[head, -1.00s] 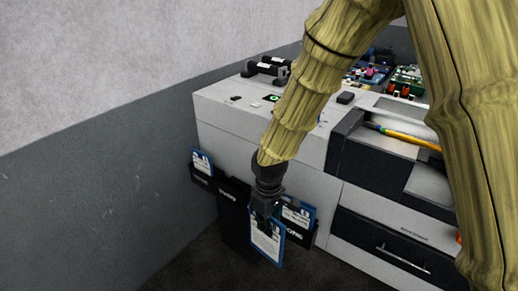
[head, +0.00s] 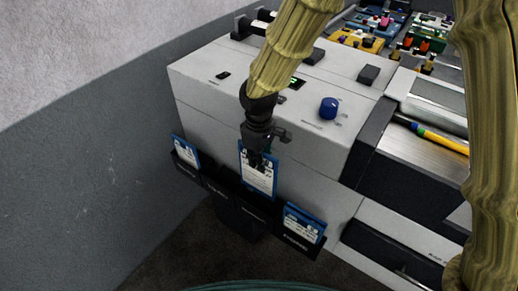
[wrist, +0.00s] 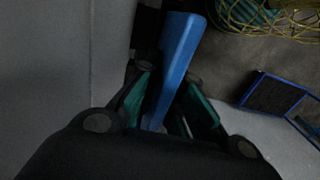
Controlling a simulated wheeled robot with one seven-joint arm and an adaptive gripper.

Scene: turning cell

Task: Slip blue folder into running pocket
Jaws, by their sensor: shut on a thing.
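The blue folder (head: 258,180) with a white printed sheet hangs upright from my gripper (head: 258,163) in the head view. My gripper is shut on its upper part. In the wrist view the folder (wrist: 178,55) is a blue strip between the teal finger pads of my gripper (wrist: 165,110). Its lower edge meets the black pocket rack (head: 222,192) around the middle pockets; I cannot tell whether it is inside or just above. The pocket labels are too small to read surely, so I cannot tell which is the running pocket.
Another blue folder (head: 186,153) stands in the far-left pocket, and one (head: 303,223) in the right pocket. The rack runs along the side of the light grey machine (head: 215,75). A blue knob (head: 328,108) is on its top. A grey wall (head: 80,170) stands left, with floor between.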

